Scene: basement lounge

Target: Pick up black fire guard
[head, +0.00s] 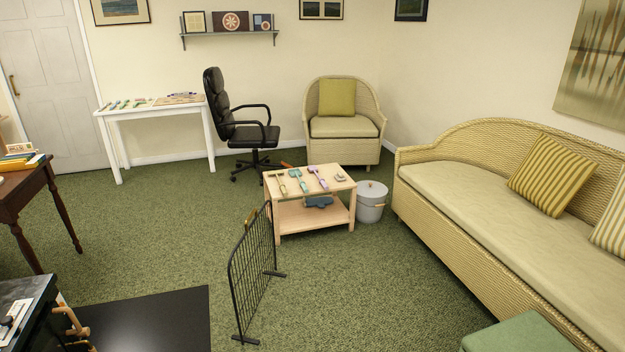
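The black fire guard (251,272) stands upright on the green carpet near the middle of the head view. It is a dark wire mesh panel on two flat feet, seen at a steep angle. A small brass-coloured part shows at its upper edge. It stands in front of and to the left of the low wooden table, apart from the black hearth slab. Neither of my grippers shows in this view.
A low wooden table (288,205) with several tools stands behind the guard, beside a grey lidded bucket (371,203). A wicker sofa (480,200) lines the right. A black slab (150,322) lies at lower left. Carpet right of the guard (360,290) is clear.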

